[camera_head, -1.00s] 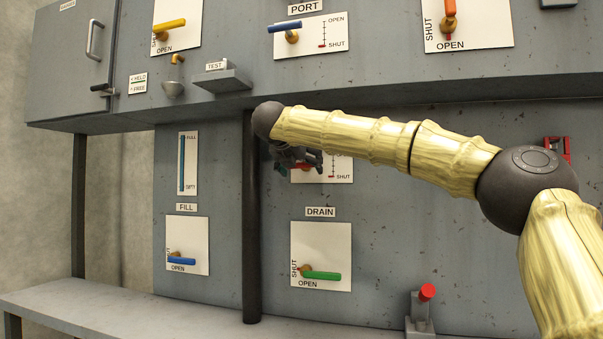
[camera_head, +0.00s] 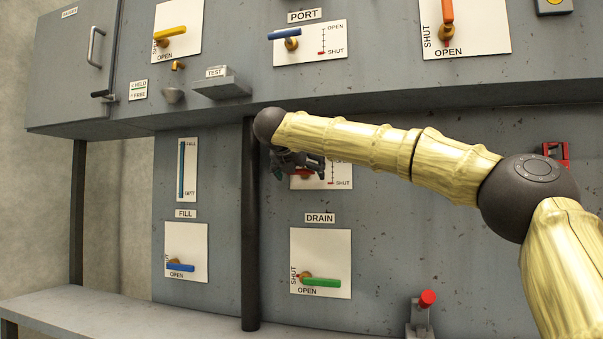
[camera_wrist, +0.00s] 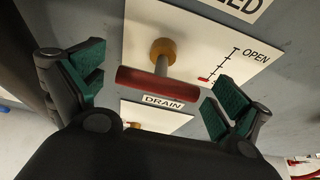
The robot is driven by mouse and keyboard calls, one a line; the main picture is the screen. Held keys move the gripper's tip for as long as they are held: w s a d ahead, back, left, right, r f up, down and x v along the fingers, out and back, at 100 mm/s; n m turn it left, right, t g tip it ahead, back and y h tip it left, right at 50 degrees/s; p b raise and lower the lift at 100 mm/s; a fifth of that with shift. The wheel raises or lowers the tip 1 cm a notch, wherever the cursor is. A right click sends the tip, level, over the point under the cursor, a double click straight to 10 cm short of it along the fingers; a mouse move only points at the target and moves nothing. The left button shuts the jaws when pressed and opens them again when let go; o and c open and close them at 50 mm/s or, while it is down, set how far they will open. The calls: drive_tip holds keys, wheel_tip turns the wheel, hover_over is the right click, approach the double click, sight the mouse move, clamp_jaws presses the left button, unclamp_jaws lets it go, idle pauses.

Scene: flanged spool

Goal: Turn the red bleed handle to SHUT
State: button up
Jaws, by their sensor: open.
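The red bleed handle (camera_wrist: 152,84) is a red bar on a brass stem, lying nearly level across the wrist view. It stands out from a white plate (camera_wrist: 200,45) with a scale marked OPEN at the top and a red mark at its lower end. In the head view the plate (camera_head: 342,172) shows SHUT beside that lower mark, and my gripper covers most of the handle. My gripper (camera_wrist: 157,86) is open, with one green-padded finger beyond each end of the bar. I see no contact. It also shows in the head view (camera_head: 298,162).
The DRAIN plate with a green handle (camera_head: 321,283) is below. A dark post (camera_head: 251,220) stands just left of my gripper. The upper cabinet's lower edge overhangs above. A red-topped lever (camera_head: 427,298) stands at the lower right.

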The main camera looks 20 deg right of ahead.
drive_tip(key=v, duration=1.2)
idle(0.5)
